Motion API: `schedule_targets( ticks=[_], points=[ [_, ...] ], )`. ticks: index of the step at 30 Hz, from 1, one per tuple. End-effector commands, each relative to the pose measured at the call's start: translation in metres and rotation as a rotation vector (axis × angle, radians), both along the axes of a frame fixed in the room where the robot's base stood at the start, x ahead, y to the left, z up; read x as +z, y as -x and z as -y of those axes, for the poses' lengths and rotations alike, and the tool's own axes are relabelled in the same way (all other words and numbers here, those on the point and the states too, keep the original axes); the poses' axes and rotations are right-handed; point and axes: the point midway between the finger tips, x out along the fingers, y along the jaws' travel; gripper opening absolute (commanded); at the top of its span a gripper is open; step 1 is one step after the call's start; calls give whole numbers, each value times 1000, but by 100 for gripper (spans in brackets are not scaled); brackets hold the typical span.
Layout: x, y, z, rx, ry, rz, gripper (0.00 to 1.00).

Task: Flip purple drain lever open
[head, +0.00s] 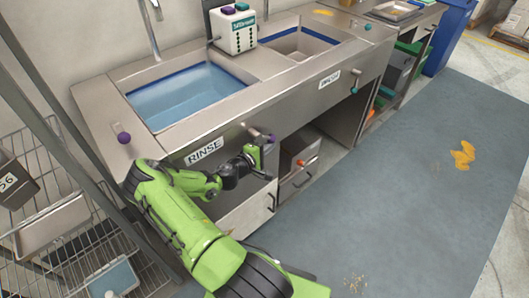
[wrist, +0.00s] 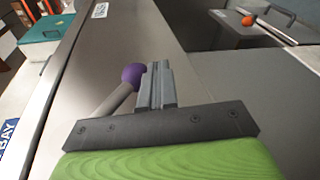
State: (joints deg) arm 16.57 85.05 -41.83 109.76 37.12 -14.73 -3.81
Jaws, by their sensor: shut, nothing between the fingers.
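The purple drain lever (head: 271,137) is on the front panel of the rinse sink counter in the head view, partly hidden by my gripper (head: 262,152). In the wrist view its purple ball (wrist: 133,74) sits on a grey rod just left of my gripper's fingertips (wrist: 156,72). The rod slants up to the ball from the lower left. My gripper is shut and empty, with the ball beside the fingers and not between them. I cannot tell whether they touch.
A second purple knob (head: 123,138) stands at the counter's left end. The rinse basin (head: 187,97) holds blue water. A teal lever (head: 355,90) is farther along the front. An orange knob (head: 301,162) is below the counter. The floor mat (head: 400,180) is mostly clear.

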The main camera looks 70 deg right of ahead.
Motion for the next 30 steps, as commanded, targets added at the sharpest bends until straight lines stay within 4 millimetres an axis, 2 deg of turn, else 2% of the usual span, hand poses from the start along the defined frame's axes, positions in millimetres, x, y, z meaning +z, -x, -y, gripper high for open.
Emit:
schedule_targets(
  ticks=[10, 30],
  points=[
    [5, 5, 10, 1, 56, -31, 0],
    [9, 6, 12, 1, 86, -44, 0]
  ],
)
